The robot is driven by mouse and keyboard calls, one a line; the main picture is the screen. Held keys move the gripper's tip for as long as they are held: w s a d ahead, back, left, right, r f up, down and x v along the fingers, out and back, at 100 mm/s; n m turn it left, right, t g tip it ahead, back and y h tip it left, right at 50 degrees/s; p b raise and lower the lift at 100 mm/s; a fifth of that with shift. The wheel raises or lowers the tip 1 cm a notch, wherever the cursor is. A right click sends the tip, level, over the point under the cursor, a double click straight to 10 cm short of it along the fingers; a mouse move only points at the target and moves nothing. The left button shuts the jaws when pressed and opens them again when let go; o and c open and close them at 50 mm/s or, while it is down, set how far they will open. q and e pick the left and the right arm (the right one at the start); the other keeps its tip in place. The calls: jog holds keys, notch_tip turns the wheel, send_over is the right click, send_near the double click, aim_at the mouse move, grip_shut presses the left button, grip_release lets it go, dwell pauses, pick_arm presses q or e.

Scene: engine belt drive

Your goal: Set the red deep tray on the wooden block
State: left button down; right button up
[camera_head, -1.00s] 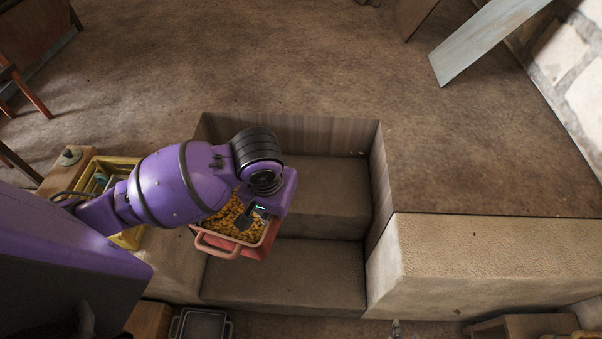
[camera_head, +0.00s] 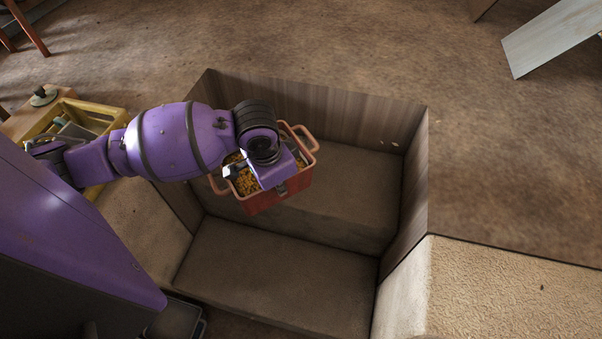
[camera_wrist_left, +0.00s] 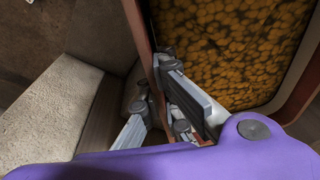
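The red deep tray (camera_head: 278,199) is full of small orange-yellow pieces and has a handle at each end. It hangs over the carpeted steps in the head view, partly covered by my left wrist. My left gripper (camera_head: 258,172) is at the tray's near-left side. In the left wrist view its fingers (camera_wrist_left: 160,112) lie at the tray's side wall, one over the inside and one outside, with the tray (camera_wrist_left: 228,45) filling the upper right. I cannot clearly pick out the wooden block; a wooden surface (camera_head: 14,127) shows at the far left. My right gripper is not in view.
Carpeted steps (camera_head: 275,280) lie in a recess with a wood-panelled wall (camera_head: 310,110). A yellow crate (camera_head: 112,115) with things in it stands at the left, near a small knobbed object (camera_head: 43,94). A pale plank (camera_head: 550,38) leans at the upper right.

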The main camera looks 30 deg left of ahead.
aim_at(309, 173)
pick_arm(q)
jog(key=shift+w+a+f, duration=0.1)
jog(key=shift+w+f, duration=0.05)
jog(key=shift+w, duration=0.2)
jog(key=w+d+f+b, duration=0.1)
jog(key=w, duration=0.2)
jog(key=w+d+f, duration=0.1)
jog(key=w, duration=0.2)
jog(key=w+d+f+b, duration=0.1)
jog(key=w+f, duration=0.1)
jog(key=w, duration=0.1)
jog(key=shift+b, duration=0.3)
jog(key=shift+w+d+f+b, duration=0.2)
jog(key=shift+w+f+b, duration=0.45)
jog(key=shift+f, duration=0.8)
jog(key=shift+w+d+f+b, duration=0.35)
jog(key=shift+w+f, duration=0.45)
jog(key=shift+f, duration=0.7)
jog(key=shift+w+d+f+b, duration=0.1)
jog(key=shift+w+f+b, duration=0.55)
jog(key=shift+f, duration=0.8)
jog(key=shift+w, duration=0.1)
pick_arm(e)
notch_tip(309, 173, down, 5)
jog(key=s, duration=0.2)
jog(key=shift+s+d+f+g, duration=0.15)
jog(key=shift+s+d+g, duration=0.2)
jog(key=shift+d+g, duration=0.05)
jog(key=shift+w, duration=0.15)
